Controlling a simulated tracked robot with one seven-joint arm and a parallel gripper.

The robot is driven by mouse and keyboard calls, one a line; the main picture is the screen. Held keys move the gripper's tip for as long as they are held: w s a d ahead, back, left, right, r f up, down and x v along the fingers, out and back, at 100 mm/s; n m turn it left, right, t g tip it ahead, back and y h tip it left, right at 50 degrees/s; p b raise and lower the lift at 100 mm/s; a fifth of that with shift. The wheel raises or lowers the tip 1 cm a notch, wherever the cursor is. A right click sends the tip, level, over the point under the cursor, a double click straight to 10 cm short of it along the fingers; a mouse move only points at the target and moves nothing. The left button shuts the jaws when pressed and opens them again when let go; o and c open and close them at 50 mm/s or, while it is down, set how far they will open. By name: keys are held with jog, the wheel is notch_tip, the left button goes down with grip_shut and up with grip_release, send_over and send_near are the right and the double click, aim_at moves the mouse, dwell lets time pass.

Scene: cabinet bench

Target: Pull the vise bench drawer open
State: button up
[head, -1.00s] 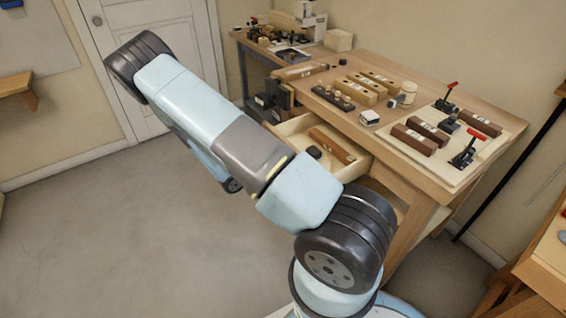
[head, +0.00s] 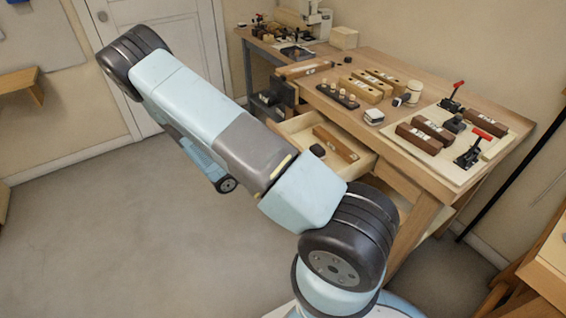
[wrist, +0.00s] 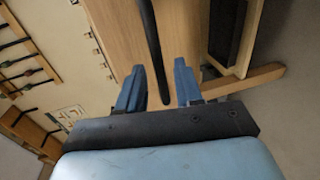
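A pale wooden drawer (head: 367,163) stands open under the workbench (head: 415,160) in the head view. It holds a brown block (head: 336,143) and a small black piece (head: 317,150). I cannot tell whether it is the vise bench drawer. In the wrist view my gripper (wrist: 160,80) has its two blue fingers apart. A long dark bar (wrist: 151,45) runs down between the fingers in front of a wooden surface (wrist: 115,30). I cannot tell whether the fingers touch it.
Wooden blocks, a white board (head: 462,173) with red-handled clamps, and a machine (head: 305,15) stand on the bench top. Another table (head: 545,265) is at the right edge. The floor (head: 110,220) left of my arm is clear.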

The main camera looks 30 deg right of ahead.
jog(key=v, duration=1)
jog(key=s+d+r+m+g+y, duration=0.15)
jog(key=s+r+y, duration=0.3)
jog(key=r, duration=0.85)
jog(key=s+d+r+m+g+y, duration=0.1)
jog(key=s+r+m+g+y, duration=0.3)
jog(key=r, duration=0.9)
jog(key=s+a+r+n+t+y, duration=0.1)
jog(key=s+r+n+t+y, duration=0.3)
jog(key=s+r, duration=1.1)
notch_tip(320, 180, up, 3)
jog(key=t+y, duration=0.3)
jog(key=t, duration=0.2)
jog(key=shift+a, duration=0.35)
